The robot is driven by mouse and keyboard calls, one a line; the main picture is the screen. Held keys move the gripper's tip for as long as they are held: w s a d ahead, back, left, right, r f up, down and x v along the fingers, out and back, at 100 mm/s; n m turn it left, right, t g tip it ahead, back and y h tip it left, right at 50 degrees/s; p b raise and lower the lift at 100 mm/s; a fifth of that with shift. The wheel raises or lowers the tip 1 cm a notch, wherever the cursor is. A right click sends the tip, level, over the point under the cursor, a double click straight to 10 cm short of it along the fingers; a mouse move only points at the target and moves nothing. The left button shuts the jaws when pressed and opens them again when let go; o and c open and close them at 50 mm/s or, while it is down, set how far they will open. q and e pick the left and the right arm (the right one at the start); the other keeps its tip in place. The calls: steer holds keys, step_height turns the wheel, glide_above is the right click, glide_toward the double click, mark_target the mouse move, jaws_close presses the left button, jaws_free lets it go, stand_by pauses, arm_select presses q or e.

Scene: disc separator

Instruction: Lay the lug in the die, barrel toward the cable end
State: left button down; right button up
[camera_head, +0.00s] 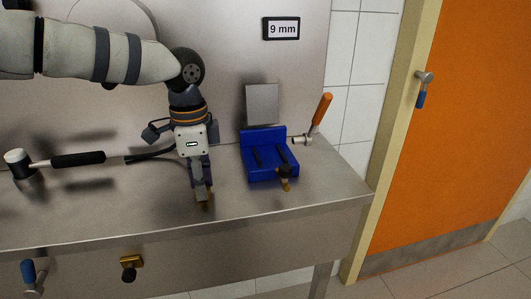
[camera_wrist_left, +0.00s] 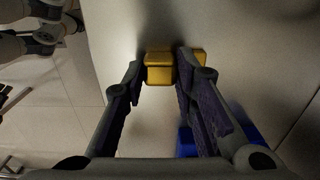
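My left gripper (camera_head: 204,197) points down over the front part of the metal table, left of the blue block. Its fingers are partly closed on a small brass-yellow piece, seemingly the lug (camera_head: 206,204). In the left wrist view the lug (camera_wrist_left: 158,70) fills most of the gap between the fingertips of the left gripper (camera_wrist_left: 160,68); some yellow also shows beyond the right-hand finger. Which end is its barrel cannot be told. The blue block (camera_head: 262,172), with dark bars on top, seems to hold the die; the die itself is not clear. My right gripper is not in view.
A black-and-brass part (camera_head: 285,178) is at the blue block's front. An orange-handled lever (camera_head: 321,109) stands behind right. A black-handled mallet (camera_head: 78,160) lies left. A dark cable (camera_head: 150,156) runs behind my gripper. The table front between gripper and block is clear.

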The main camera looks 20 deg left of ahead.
arm_select(q)
steer(key=shift+r+p, duration=0.5)
steer(key=shift+r, duration=0.9)
steer(key=shift+r+p, duration=0.4)
steer(key=shift+r, duration=1.25)
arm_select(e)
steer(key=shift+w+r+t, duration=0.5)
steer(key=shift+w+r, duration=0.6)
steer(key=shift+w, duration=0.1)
